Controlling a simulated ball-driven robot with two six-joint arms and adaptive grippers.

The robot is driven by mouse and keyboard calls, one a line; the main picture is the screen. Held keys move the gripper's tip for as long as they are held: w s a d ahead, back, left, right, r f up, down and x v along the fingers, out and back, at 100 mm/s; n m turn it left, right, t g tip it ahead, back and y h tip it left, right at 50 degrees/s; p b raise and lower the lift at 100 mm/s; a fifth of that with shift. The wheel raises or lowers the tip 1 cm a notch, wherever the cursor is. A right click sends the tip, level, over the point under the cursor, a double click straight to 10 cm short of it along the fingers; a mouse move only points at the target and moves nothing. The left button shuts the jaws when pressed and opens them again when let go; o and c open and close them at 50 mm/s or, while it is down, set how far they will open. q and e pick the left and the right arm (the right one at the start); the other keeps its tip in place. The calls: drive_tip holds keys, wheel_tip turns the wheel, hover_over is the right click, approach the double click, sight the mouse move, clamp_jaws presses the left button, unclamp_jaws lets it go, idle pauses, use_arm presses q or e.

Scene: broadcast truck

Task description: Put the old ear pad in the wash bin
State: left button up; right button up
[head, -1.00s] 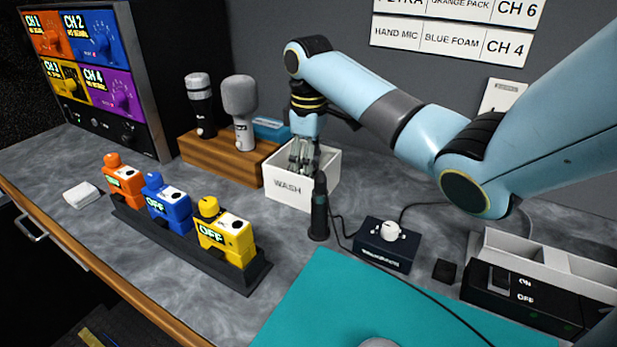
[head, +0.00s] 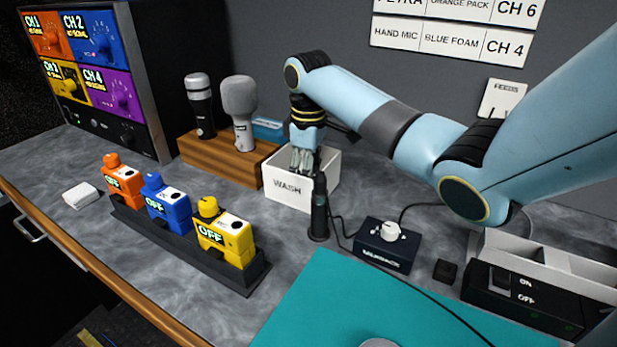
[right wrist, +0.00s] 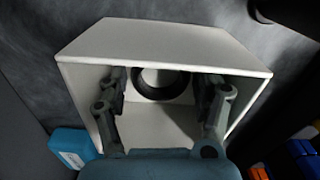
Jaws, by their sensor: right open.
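The white wash bin (head: 287,188), marked WASH, stands on the counter near the middle of the head view. The old ear pad (right wrist: 161,96), a dark ring, shows inside the bin in the right wrist view. Its upper part is cut off by the bin's rim. My right gripper (head: 302,162) points down into the bin's mouth. In the right wrist view its fingers (right wrist: 162,100) are spread, one on each side of the ring, apart from it. The ear pad is hidden in the head view. My left gripper is out of view.
A wooden stand (head: 222,158) with two microphones is left of the bin. A black upright post (head: 319,212) stands just in front of it. A black knob box (head: 385,250), a teal mat (head: 330,300) and a rack of coloured packs (head: 190,250) lie nearer.

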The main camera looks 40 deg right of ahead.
wheel_tip(320, 180, up, 12)
drive_tip(key=p, duration=0.1)
drive_tip(key=shift+f, duration=0.2)
idle(0.4)
